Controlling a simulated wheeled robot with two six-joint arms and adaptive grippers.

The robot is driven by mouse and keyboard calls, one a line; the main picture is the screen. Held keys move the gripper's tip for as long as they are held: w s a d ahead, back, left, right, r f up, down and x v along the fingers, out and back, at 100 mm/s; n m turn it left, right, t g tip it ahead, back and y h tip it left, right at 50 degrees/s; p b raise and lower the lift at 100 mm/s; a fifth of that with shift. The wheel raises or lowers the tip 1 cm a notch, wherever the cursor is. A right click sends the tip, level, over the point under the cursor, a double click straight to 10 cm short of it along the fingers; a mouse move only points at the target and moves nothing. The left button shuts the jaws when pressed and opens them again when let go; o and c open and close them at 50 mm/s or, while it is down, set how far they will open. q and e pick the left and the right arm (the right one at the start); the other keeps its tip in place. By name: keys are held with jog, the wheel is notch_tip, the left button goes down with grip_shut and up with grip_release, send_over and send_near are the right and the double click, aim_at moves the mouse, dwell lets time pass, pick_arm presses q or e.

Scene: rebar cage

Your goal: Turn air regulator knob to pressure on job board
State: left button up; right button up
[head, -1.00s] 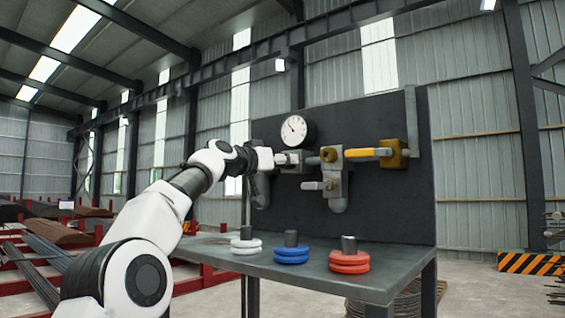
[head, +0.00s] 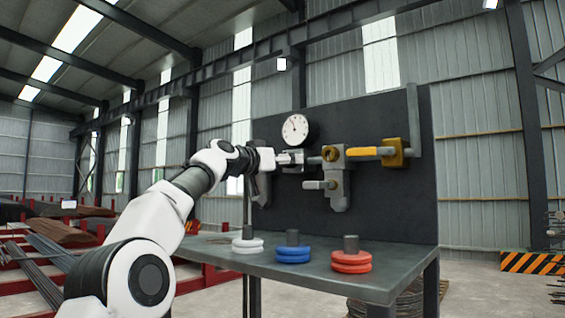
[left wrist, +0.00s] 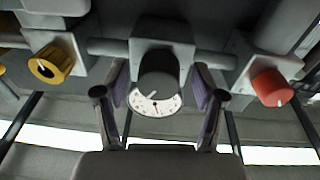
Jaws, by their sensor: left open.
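The dark grey regulator knob (left wrist: 158,72) hangs in the middle of the left wrist view. My left gripper (left wrist: 158,98) is open, with one finger on each side of the knob; whether they touch it I cannot tell. A white round gauge (head: 295,129) is on the dark panel above the gripper in the head view, its needle pointing nearly straight up. The gauge face also shows in the left wrist view (left wrist: 155,106), partly behind the knob. My left gripper in the head view (head: 292,158) reaches the pipework and hides the knob. My right gripper is not in view.
A yellow knob (left wrist: 45,68) and a red knob (left wrist: 270,88) flank the regulator. White (head: 247,246), blue (head: 293,254) and red (head: 351,262) discs stand on the grey table (head: 305,279).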

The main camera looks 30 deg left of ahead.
pick_arm(q)
jog(key=s, duration=0.7)
jog(key=shift+a+f, duration=0.3)
jog(key=shift+a, duration=0.1)
jog(key=shift+s, duration=0.2)
